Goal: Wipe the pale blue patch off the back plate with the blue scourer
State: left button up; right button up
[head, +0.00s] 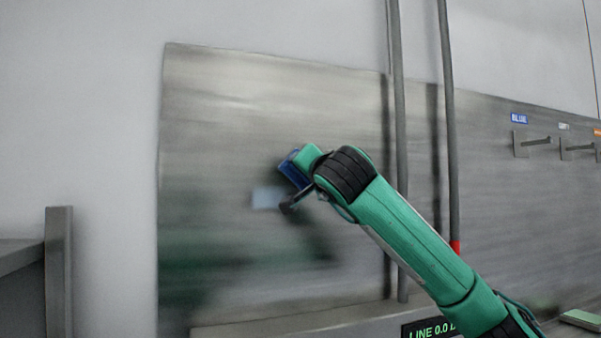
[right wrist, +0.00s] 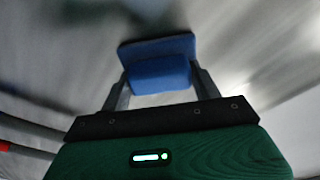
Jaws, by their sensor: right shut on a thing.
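The steel back plate (head: 220,110) fills the middle of the head view. A pale blue patch (head: 267,198) shows on it, its right end partly behind my right gripper. My right gripper (head: 291,186) is shut on the blue scourer (head: 293,170), which is at the plate just above and right of the patch. In the right wrist view the scourer (right wrist: 158,62) sits between the two fingers (right wrist: 160,88), its wide face turned toward the plate. I cannot tell whether it touches the plate. My left gripper is not in view.
Two vertical grey pipes (head: 398,150) stand in front of the plate, right of the gripper. Hooks (head: 534,141) with coloured labels are at the far right. A ledge (head: 300,326) and a display (head: 428,330) are below. The plate left of the patch is clear.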

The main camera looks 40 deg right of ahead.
jog(key=s+d, duration=0.1)
jog(key=d, duration=0.6)
jog(key=shift+s, duration=0.35)
dwell(0.4)
jog(key=shift+r+b+v, duration=0.15)
jog(key=shift+v, duration=1.3)
jog(key=shift+r+b+v, duration=0.1)
jog(key=shift+b+v, duration=0.05)
jog(key=shift+v, duration=1.35)
jog(key=shift+s+d, duration=0.15)
jog(key=shift+s, duration=0.05)
jog(key=v, duration=0.2)
jog(key=shift+s+r, duration=0.15)
jog(key=shift+s, duration=0.3)
